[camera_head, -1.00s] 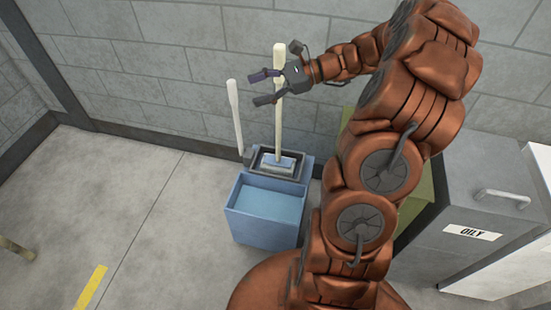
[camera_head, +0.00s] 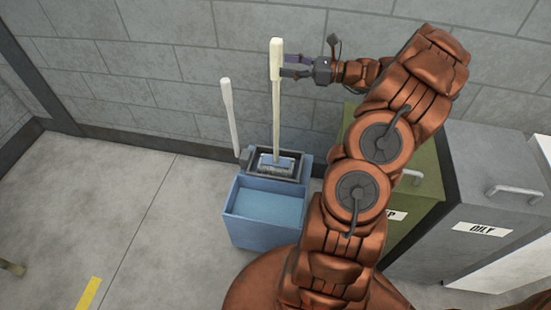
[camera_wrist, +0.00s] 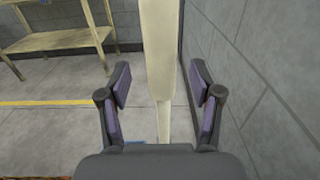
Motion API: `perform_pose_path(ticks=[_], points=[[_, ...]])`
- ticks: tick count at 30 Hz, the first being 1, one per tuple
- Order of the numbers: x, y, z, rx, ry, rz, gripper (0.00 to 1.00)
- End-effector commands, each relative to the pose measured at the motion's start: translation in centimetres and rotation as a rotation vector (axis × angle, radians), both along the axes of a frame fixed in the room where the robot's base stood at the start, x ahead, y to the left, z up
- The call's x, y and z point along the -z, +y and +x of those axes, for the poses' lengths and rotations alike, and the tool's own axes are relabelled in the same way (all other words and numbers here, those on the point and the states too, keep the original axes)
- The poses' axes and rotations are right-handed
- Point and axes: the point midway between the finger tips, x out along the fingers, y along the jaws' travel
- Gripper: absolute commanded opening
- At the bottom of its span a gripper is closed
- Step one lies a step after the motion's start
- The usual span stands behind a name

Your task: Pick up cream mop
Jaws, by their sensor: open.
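The cream mop (camera_head: 276,95) stands upright, its lower end in the wringer at the back of a blue bucket (camera_head: 265,214) by the wall. My gripper (camera_head: 283,65) is at the upper part of the mop's handle, reaching in from the right. In the wrist view the cream handle (camera_wrist: 160,60) runs upright between the two open fingers of my gripper (camera_wrist: 160,88), with a gap on each side. The mop's head is mostly hidden in the wringer.
A white handle (camera_head: 230,115) leans left of the mop at the bucket. A grey block wall (camera_head: 180,60) is close behind. Green (camera_head: 415,205) and grey (camera_head: 480,190) bins stand at right. A wooden shelf (camera_wrist: 60,40) shows in the wrist view. Floor at left is mostly clear.

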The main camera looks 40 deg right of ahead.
Motion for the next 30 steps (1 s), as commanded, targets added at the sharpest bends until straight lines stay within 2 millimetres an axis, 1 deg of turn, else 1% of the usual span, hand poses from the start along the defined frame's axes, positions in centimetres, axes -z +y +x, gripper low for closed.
perform_pose_path(ticks=[3, 8, 11, 17, 30], points=[[-0.5, 1.2, 1.4, -0.004, 0.002, -0.002, 0.65], [-0.4, 2.3, 2.8, -0.003, 0.001, -0.001, 0.65], [-0.4, 2.6, 3.1, -0.004, 0.002, -0.003, 0.65], [-0.4, 2.6, 3.1, -0.003, 0.001, -0.002, 0.65], [-0.4, 2.6, 3.1, -0.004, 0.001, -0.002, 0.20]])
